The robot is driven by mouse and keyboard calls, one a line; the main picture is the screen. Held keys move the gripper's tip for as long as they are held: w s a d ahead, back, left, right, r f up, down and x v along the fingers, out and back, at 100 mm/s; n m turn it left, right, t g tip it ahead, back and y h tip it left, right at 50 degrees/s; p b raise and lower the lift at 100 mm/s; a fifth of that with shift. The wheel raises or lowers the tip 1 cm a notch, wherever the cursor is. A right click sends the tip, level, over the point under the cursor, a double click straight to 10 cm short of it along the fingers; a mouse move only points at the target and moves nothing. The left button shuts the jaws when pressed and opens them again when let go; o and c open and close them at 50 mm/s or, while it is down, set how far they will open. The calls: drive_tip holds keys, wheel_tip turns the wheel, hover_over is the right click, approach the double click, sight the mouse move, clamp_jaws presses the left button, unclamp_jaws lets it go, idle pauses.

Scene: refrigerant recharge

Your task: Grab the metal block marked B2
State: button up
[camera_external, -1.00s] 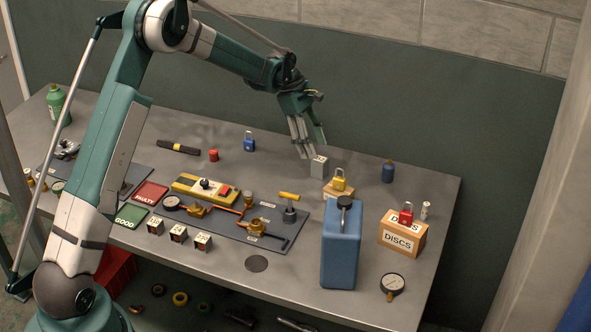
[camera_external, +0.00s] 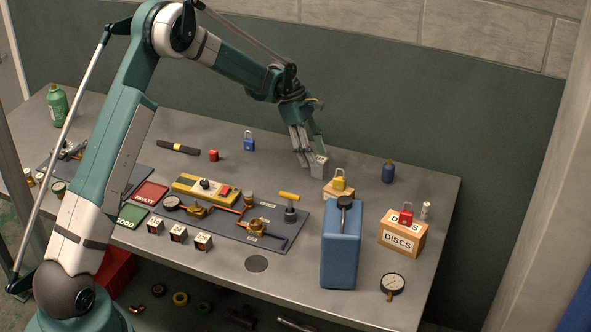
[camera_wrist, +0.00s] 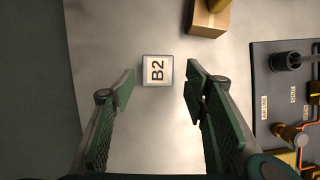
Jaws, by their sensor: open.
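The metal block marked B2 (camera_wrist: 157,70) is a small grey cube with a white label on top. In the wrist view it sits between the open fingers of my gripper (camera_wrist: 160,88), near the fingertips, with a gap on each side. In the external view the block (camera_external: 319,166) stands on the bench behind the yellow padlock. My gripper (camera_external: 311,160) reaches down over it there, and its fingers partly hide the block. My gripper is open and holds nothing.
A cardboard box with a yellow padlock (camera_external: 339,180) stands close in front of the block. The blue tank (camera_external: 341,245) is nearer the front. The bench behind the block is clear.

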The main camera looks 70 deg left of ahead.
sight(318, 158)
idle(0.3)
drive_tip(key=shift+x, duration=2.55)
drive_tip(key=shift+w, duration=0.15)
clamp_jaws()
drive_tip(key=shift+r, duration=0.15)
drive_tip(key=shift+r, duration=4.85)
drive_tip(key=shift+a, duration=0.1)
